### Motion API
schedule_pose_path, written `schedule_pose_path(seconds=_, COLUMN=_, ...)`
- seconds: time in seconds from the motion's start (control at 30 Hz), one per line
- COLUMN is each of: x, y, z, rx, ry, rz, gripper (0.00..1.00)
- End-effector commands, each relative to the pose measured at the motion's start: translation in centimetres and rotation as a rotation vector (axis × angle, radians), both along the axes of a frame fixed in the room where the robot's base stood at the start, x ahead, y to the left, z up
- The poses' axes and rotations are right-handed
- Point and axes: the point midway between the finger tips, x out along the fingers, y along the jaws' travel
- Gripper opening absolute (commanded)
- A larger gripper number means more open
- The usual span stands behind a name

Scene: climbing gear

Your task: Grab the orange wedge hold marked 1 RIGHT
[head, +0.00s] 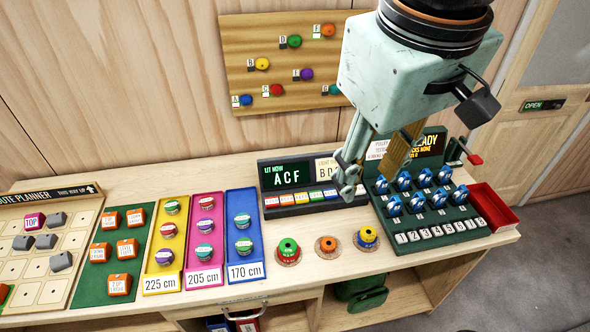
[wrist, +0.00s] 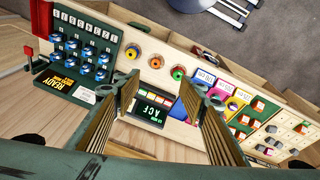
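Several orange wedge holds lie on a green mat (head: 92,296) at the left of the bench in the head view. Their white labels are small; the wedge at the mat's middle right (head: 127,248) may read 1 RIGHT, but I cannot be sure. Another wedge (head: 119,285) at the front of the mat has a two-line label. The wedges also show small at the right of the wrist view, on the green mat (wrist: 236,131). My gripper (head: 366,184) is open and empty above the lit display, far to the right of the wedges. Its spread fingers also show in the wrist view (wrist: 160,92).
Yellow, pink and blue trays (head: 243,258) with round holds stand between the mat and my gripper. A route planner board (head: 30,268) lies left of the mat. The ACF display (head: 289,178) and the blue-knobbed panel (head: 428,220) stand near my gripper. Air above the mat is clear.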

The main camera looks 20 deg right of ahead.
Motion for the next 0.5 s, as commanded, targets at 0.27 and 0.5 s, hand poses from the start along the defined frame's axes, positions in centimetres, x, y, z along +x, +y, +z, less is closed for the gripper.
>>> schedule_pose_path(seconds=0.27, x=3.1, y=0.3, z=0.7, rx=-0.065, ry=0.069, rz=0.107, gripper=0.39)
schedule_pose_path(seconds=0.5, x=5.7, y=0.7, z=0.8, rx=-0.122, ry=0.126, rz=0.2, gripper=0.39)
